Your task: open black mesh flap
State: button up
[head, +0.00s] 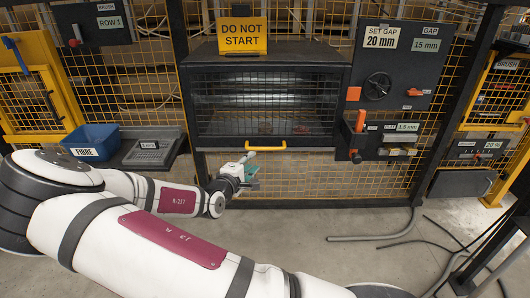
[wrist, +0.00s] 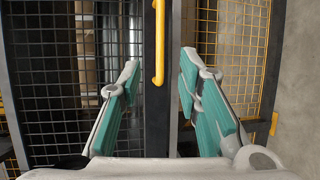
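The black mesh flap (head: 265,102) hangs shut across the front of the dark cabinet in the head view. Its yellow bar handle (head: 266,146) runs along the bottom edge. In the wrist view the flap mesh (wrist: 85,75) fills the left side, and the handle (wrist: 158,45) stands upright in the picture. My gripper (head: 252,169) is just below and left of the handle in the head view. In the wrist view my gripper (wrist: 160,60) is open, its teal-padded fingers on either side of the handle's line. Contact with the handle cannot be told.
A yellow "DO NOT START" sign (head: 242,36) stands on the cabinet top. A control panel (head: 400,65) with knobs is to the right. A blue bin (head: 91,141) and grey tray (head: 150,150) are at left. Yellow mesh fencing (head: 310,178) lies below the flap.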

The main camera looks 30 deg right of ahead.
aim_at(265, 149)
jog(key=b+x, duration=0.1)
jog(key=x, duration=1.2)
jog(key=shift+d+f+b, duration=0.15)
jog(key=shift+d+b, duration=0.05)
jog(key=shift+b, duration=0.2)
grip_shut()
